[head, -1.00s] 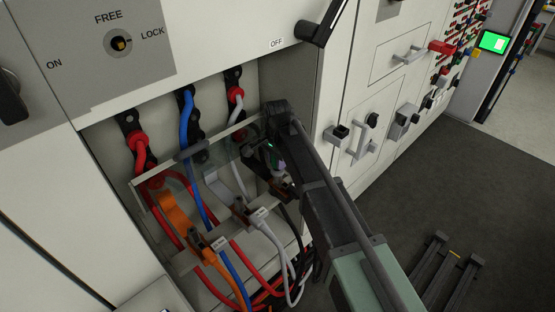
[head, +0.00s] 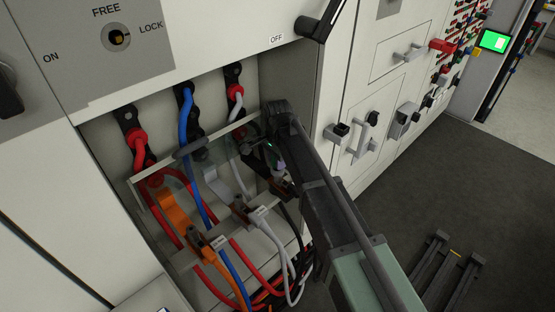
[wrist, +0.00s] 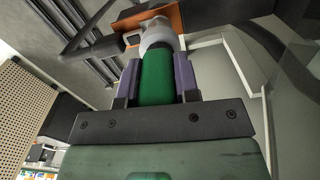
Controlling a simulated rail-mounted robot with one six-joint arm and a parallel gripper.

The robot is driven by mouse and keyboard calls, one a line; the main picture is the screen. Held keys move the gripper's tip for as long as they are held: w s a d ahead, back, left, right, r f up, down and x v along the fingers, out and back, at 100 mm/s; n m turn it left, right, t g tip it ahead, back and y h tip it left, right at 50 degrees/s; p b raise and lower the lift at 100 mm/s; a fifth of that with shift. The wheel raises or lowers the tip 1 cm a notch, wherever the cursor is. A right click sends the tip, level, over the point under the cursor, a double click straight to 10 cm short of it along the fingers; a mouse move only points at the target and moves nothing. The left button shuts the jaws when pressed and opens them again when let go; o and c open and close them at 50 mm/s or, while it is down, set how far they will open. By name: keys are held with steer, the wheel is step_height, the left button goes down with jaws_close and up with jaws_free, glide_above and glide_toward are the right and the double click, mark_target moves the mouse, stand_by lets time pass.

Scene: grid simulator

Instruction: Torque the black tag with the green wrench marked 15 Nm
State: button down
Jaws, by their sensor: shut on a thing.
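My gripper (wrist: 157,78) has purple fingers shut on the green wrench (wrist: 156,76). The wrench's grey round head (wrist: 158,37) is at the far end, up against or just in front of an orange-brown bar (wrist: 165,18); contact cannot be told for sure. In the head view my gripper (head: 277,166) is inside the open cabinet bay, at its right side, and my arm hides much of that area. A black cable (head: 289,217) runs down below the gripper. The black tag itself and the 15 Nm marking cannot be made out.
A clear cover (head: 222,146) spans the bay close to my gripper. Orange (head: 174,209) and grey (head: 218,187) connection bars stand to the left, with red, blue and white cables around them. The cabinet's right wall (head: 290,85) is close to my arm.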

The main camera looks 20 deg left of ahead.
steer(key=shift+n, duration=0.5)
steer(key=shift+r, duration=0.15)
steer(key=shift+r+p, duration=1.95)
steer(key=shift+p, duration=0.15)
step_height(320, 180, up, 3)
steer(key=p, duration=0.3)
steer(key=shift+r, duration=0.1)
steer(key=shift+s, duration=0.1)
